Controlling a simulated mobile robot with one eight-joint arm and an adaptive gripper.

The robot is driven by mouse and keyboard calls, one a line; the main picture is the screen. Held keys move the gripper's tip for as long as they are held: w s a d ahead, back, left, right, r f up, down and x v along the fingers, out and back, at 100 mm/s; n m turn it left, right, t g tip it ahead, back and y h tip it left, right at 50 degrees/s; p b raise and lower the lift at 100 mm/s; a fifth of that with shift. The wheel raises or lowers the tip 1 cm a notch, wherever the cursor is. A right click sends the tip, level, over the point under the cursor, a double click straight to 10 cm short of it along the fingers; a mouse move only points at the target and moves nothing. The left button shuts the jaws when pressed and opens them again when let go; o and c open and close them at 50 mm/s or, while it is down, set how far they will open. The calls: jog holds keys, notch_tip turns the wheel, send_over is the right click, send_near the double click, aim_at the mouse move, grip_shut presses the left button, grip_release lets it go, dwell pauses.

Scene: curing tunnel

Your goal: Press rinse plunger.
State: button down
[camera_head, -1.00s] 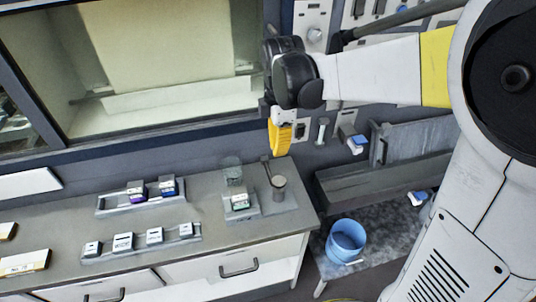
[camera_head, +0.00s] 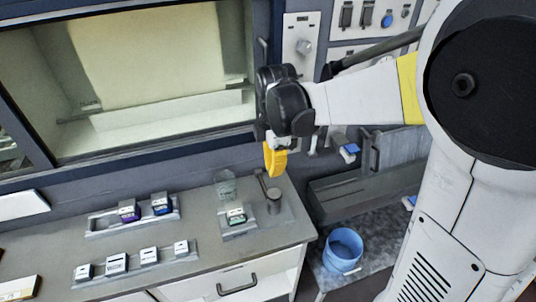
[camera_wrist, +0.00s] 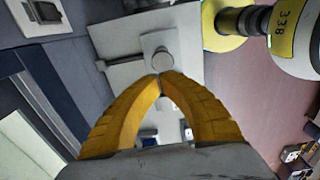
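A short grey cylinder (camera_head: 273,201) stands at the back right corner of the counter, with a thin upright post beside it; I take it to be the rinse plunger. My gripper (camera_head: 275,174) points down just above this corner. In the wrist view its two yellow fingers (camera_wrist: 160,77) arch together and their tips meet, with nothing seen between them. Just beyond the tips in the wrist view is a round grey knob (camera_wrist: 162,59) on a pale plate, likely the same plunger. I cannot tell whether the tips touch it.
Two racks of small blocks (camera_head: 140,216) lie further left. A blue bucket (camera_head: 343,250) stands lower right. A grey trough (camera_head: 365,190) and panel knobs (camera_head: 304,47) are behind.

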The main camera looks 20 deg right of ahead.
aim_at(272, 192)
notch_tip(272, 192, down, 8)
jog(key=shift+a+f+b, duration=0.1)
jog(key=shift+b, duration=1)
notch_tip(272, 192, down, 3)
jog(key=shift+r+b, duration=0.1)
jog(key=shift+b, duration=1)
notch_tip(272, 192, up, 14)
jog(key=p, duration=0.6)
